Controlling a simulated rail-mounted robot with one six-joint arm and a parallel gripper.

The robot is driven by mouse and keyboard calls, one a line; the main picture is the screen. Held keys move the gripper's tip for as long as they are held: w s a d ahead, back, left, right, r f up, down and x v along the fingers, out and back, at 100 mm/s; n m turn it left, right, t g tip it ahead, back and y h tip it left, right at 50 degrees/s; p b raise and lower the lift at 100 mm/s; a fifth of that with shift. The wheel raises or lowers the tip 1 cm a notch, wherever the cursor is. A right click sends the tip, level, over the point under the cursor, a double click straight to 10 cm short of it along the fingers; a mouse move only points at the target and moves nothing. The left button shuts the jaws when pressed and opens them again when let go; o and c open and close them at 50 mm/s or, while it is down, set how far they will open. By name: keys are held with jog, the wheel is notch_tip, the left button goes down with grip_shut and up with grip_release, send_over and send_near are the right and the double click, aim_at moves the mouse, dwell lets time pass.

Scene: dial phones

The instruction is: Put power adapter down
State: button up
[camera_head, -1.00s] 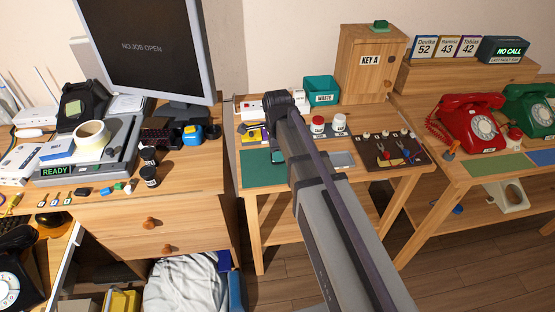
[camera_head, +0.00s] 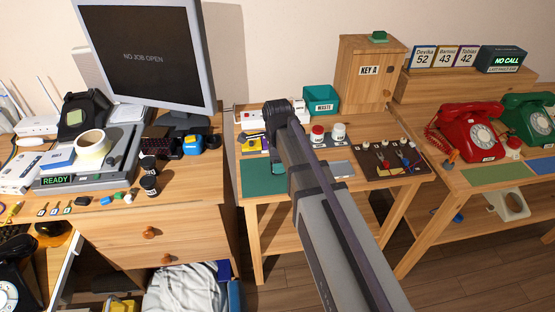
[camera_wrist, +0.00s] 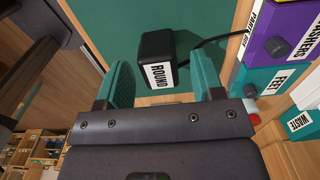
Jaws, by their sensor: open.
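The power adapter (camera_wrist: 157,58) is a small black block with a white label reading "ROUND". In the wrist view it rests on or just over the green mat (camera_wrist: 110,20), with a black cable running off to the right. My gripper (camera_wrist: 162,80) is open, its two teal-padded fingers one to each side of the adapter. A gap shows between each finger and the block. In the head view the green mat (camera_head: 262,178) lies on the middle table, and my arm hides the adapter and the fingertips.
In the wrist view, labelled bins (camera_wrist: 268,45) stand close to the right finger. In the head view, a teal waste bin (camera_head: 321,100), red-lidded jar (camera_head: 317,134), white-lidded jar (camera_head: 338,132) and dark tool board (camera_head: 395,158) crowd the table. A wooden cabinet (camera_head: 368,75) stands behind.

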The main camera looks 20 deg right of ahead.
notch_tip(320, 180, up, 12)
jog(key=p, duration=1.1)
jog(key=s+n, duration=1.4)
jog(key=n, duration=0.5)
jog(key=shift+s+a+f, duration=0.15)
jog(key=shift+s+f, duration=0.05)
jog(key=shift+s, duration=0.15)
